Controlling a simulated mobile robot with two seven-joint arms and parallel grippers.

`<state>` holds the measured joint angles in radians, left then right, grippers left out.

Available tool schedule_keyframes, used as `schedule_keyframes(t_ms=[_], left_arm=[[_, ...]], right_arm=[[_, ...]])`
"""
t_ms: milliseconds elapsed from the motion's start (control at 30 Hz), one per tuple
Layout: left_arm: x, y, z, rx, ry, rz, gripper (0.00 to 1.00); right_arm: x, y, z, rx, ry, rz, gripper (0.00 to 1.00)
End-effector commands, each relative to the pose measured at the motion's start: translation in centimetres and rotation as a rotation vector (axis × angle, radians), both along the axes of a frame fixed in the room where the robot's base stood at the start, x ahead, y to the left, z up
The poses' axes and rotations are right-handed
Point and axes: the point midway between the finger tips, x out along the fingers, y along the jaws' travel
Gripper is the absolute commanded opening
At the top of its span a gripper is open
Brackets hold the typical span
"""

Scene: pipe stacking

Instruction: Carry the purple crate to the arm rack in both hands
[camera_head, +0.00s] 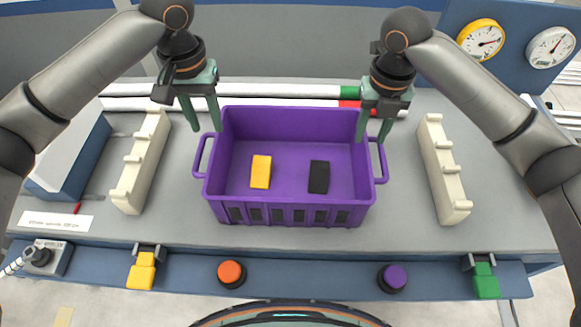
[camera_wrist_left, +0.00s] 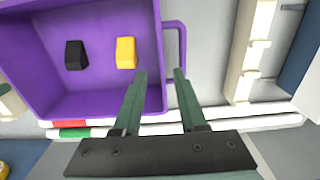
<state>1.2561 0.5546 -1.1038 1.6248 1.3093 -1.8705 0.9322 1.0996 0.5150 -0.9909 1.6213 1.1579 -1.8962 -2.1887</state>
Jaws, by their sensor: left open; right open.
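The purple crate (camera_head: 290,203) stands upright on the grey worktop, with a loop handle on its left and right ends. A yellow block (camera_head: 261,172) and a black block (camera_head: 319,177) lie inside it. My left gripper (camera_head: 206,128) is open and empty above the crate's left end, near the left handle (camera_head: 202,155). In the left wrist view its fingers (camera_wrist_left: 160,75) point toward the crate's end wall and handle (camera_wrist_left: 180,55). My right gripper (camera_head: 374,139) is open and empty above the right end, near the right handle (camera_head: 380,160). I cannot tell whether either gripper touches the crate.
Cream notched racks (camera_head: 143,162) and (camera_head: 443,170) stand left and right of the crate. White pipes with green (camera_head: 350,92) and red bands lie behind it. Orange (camera_head: 231,272) and purple (camera_head: 393,277) buttons sit on the front edge. Gauges (camera_head: 481,39) are at the back right.

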Motion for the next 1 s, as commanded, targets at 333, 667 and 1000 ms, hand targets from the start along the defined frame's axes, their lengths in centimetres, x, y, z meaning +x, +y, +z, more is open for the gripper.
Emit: schedule_keyframes(t_ms=[333, 667, 1000], left_arm=[[-0.1, 0.1, -6.6, 0.003, 0.005, 0.002, 0.41], [0.0, 0.1, -10.9, 0.002, 0.002, 0.001, 0.41], [0.0, 0.1, -11.6, 0.001, 0.0, 0.001, 0.41]], right_arm=[[-0.1, -0.1, -6.6, -0.002, 0.006, -0.002, 0.41], [-0.1, -0.1, -11.0, -0.001, 0.004, -0.001, 0.41], [0.0, 0.0, -11.6, -0.001, 0.001, 0.0, 0.41]])
